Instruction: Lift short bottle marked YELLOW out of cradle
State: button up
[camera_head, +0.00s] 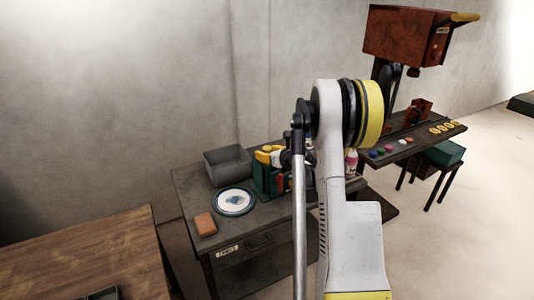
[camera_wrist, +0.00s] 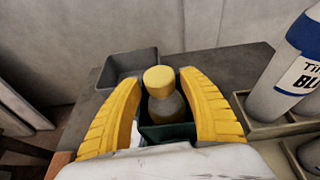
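In the wrist view a short bottle with a yellow cap (camera_wrist: 159,79) and a dull grey-brown body stands upright in a dark green cradle (camera_wrist: 168,132). My gripper (camera_wrist: 161,84) has its two yellow fingers spread, one on each side of the bottle, with small gaps visible beside the cap. The bottle's lower part and any label are hidden. In the head view my gripper (camera_head: 268,153) is at the green cradle (camera_head: 262,180), largely behind my arm, and I cannot make out the bottle there.
A taller bottle with a blue label (camera_wrist: 296,75) stands close on the right in a pale holder. A grey bin (camera_head: 228,165), a white-and-blue plate (camera_head: 233,202) and an orange block (camera_head: 205,224) sit on the dark bench. A red machine (camera_head: 405,37) stands farther right.

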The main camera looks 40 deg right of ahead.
jog(key=p+v, duration=0.3)
jog(key=v, duration=0.7)
jog(key=shift+s+r, duration=0.15)
jog(key=shift+s, duration=0.2)
jog(key=shift+a, duration=0.1)
